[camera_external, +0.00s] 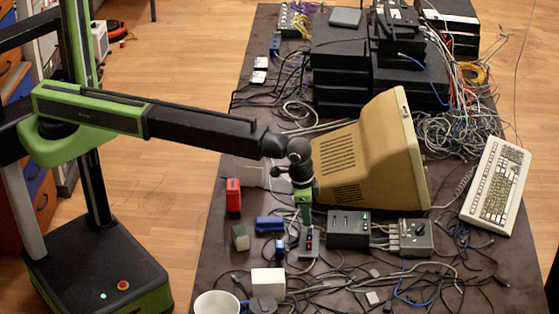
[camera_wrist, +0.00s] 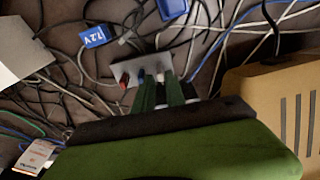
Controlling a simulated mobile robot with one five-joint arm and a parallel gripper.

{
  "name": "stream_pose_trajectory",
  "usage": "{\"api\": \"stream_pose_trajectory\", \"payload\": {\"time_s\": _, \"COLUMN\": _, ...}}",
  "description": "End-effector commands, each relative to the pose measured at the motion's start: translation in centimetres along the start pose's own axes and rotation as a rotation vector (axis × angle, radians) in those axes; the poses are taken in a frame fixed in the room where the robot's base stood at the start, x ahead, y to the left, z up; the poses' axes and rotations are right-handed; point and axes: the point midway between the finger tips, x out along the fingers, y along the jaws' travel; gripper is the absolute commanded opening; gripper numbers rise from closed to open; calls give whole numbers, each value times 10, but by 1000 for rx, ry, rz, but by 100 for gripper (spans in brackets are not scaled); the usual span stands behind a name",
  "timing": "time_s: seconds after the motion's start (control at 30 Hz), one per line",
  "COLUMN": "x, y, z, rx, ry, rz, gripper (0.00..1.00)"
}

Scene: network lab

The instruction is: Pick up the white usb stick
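My gripper (camera_external: 305,212) points down over the table, just above a small grey box (camera_external: 309,243). In the wrist view, my green fingers (camera_wrist: 163,92) reach to the same grey box (camera_wrist: 135,68), which has red and blue parts along its near edge. The fingers look close together. I cannot tell whether anything is between them. I cannot pick out the white usb stick with certainty. A small whitish piece (camera_external: 372,298) lies among the cables at the front of the table, too small to identify.
A beige monitor (camera_external: 375,150) stands close to the right of my gripper. A black box (camera_external: 347,229) and a grey switch box (camera_external: 411,238) are right of it. A white box (camera_external: 267,282), a white mug (camera_external: 217,304) and loose cables crowd the front. A red item (camera_external: 233,196) lies left.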

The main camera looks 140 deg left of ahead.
Motion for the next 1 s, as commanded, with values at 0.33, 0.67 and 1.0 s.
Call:
{"api": "stream_pose_trajectory", "payload": {"time_s": 0.33, "x": 51, "y": 1, "z": -4, "rx": 0, "ry": 1, "rz": 0, "gripper": 15}}
{"api": "stream_pose_trajectory", "payload": {"time_s": 0.67, "x": 47, "y": 1, "z": -5, "rx": 0, "ry": 1, "rz": 0, "gripper": 0}}
{"api": "stream_pose_trajectory", "payload": {"time_s": 1.0, "x": 47, "y": 1, "z": -5, "rx": 0, "ry": 1, "rz": 0, "gripper": 0}}
